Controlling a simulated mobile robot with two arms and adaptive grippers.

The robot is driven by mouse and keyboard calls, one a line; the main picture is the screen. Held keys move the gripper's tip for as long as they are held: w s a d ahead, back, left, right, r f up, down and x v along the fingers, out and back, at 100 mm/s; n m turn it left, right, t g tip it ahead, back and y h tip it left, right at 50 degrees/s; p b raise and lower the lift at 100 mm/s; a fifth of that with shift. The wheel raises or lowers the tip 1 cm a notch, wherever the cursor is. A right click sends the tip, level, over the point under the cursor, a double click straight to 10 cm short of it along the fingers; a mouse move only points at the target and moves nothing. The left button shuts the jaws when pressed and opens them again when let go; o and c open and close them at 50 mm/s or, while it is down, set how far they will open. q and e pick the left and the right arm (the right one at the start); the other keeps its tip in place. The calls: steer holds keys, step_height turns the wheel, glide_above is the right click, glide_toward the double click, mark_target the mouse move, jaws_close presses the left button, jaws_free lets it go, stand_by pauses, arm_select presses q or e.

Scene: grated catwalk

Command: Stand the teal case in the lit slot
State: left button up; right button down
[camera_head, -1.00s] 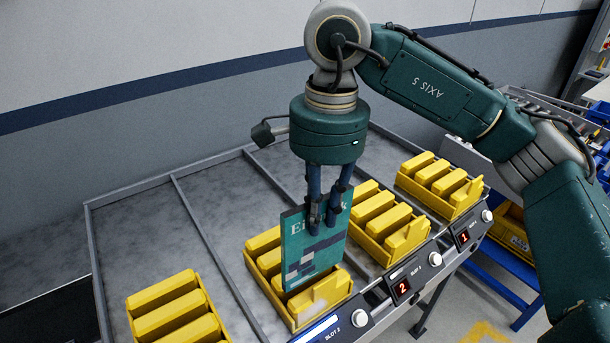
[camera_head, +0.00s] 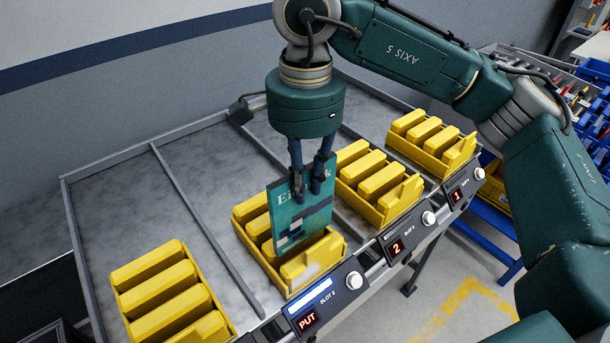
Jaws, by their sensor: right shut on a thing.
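The teal case (camera_head: 305,218) is a flat, upright panel with white lettering and pale blocks on its face. My right gripper (camera_head: 312,188) points down and is shut on its upper edge. The case hangs in front of or over a yellow bin (camera_head: 329,248) holding several yellow blocks, and hides part of it. I cannot tell whether it touches the bin. My left gripper is not in view.
More yellow bins stand at left (camera_head: 170,290), right of the case (camera_head: 377,185) and far right (camera_head: 433,143). Red displays read "2" (camera_head: 397,248) and "1" (camera_head: 456,196).

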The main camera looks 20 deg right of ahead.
mark_target(305, 215)
steer(key=shift+s+r, duration=0.1)
arm_select(q)
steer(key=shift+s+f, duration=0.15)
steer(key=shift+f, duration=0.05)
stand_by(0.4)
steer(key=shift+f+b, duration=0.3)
steer(key=shift+b, duration=0.15)
stand_by(0.5)
stand_by(0.5)
arm_select(e)
steer(key=shift+f+b, duration=3.85)
steer(key=shift+f, duration=0.45)
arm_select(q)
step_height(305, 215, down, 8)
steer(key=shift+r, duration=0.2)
arm_select(e)
steer(key=c, duration=1.6)
jaws_free()
